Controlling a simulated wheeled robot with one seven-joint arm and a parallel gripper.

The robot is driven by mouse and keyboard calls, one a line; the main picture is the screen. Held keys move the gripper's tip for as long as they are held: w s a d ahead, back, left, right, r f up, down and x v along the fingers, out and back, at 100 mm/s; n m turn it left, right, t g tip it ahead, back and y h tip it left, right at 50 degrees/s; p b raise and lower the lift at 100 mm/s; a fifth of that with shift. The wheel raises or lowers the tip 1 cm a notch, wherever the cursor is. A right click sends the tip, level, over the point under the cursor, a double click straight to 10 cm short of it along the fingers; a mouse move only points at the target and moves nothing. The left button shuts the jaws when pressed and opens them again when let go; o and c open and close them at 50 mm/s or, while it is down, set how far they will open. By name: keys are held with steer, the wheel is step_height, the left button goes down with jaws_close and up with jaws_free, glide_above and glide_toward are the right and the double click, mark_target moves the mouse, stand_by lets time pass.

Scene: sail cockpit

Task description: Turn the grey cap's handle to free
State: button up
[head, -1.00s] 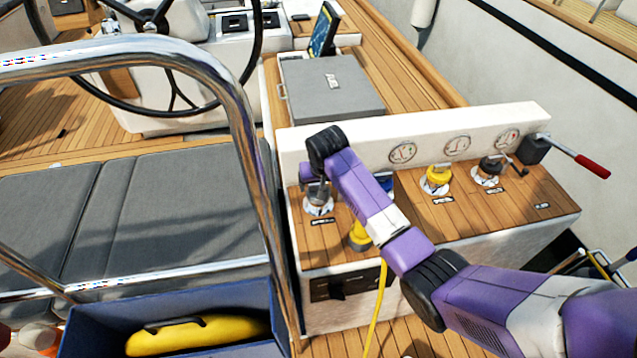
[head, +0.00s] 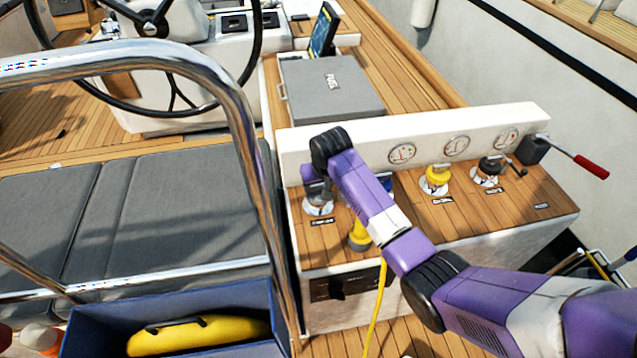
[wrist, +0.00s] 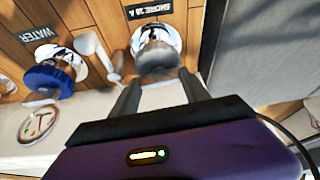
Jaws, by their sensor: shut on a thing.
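In the head view the cap (head: 318,190) is at the left end of the wooden panel, partly covered by my arm. My gripper (wrist: 160,84) is shut on the grey cap, with one finger on each side of its handle. The cap is still seated on its plate. The handle's exact angle is hard to read between the fingers.
A blue cap (wrist: 50,82) labelled "WATER" is beside it. A yellow plug with cable (head: 360,238) stands in front. A yellow cap (head: 437,178) and black cap (head: 489,166) sit further right. A gauge wall (head: 345,150) stands behind, and a chrome rail (head: 245,130) to the left.

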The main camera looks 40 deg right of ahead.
steer(key=n, duration=0.2)
steer(key=n+y+p, duration=0.1)
steer(key=n, duration=0.1)
steer(key=shift+d+t+y, duration=0.1)
steer(key=shift+t+y, duration=0.2)
steer(key=n+y, duration=0.1)
steer(key=n, duration=0.3)
steer(key=shift+d+n+y, duration=0.15)
steer(key=shift+n+y, duration=0.15)
steer(key=shift+y, duration=0.1)
steer(key=n+b, duration=0.1)
steer(key=n, duration=0.1)
steer(key=n+y+b, duration=0.1)
steer(key=n+b, duration=0.1)
steer(key=shift+d+f+y, duration=0.15)
steer(key=shift+y, duration=0.15)
steer(key=shift+w+n+g+y+b, duration=0.1)
steer(key=shift+n+g+y+b, duration=0.25)
steer(key=shift+n+b, duration=0.55)
steer(key=shift+n+g+y+b, duration=0.15)
steer(key=shift+n+g+b, duration=0.4)
steer(key=shift+n, duration=0.65)
steer(key=o, duration=1.4)
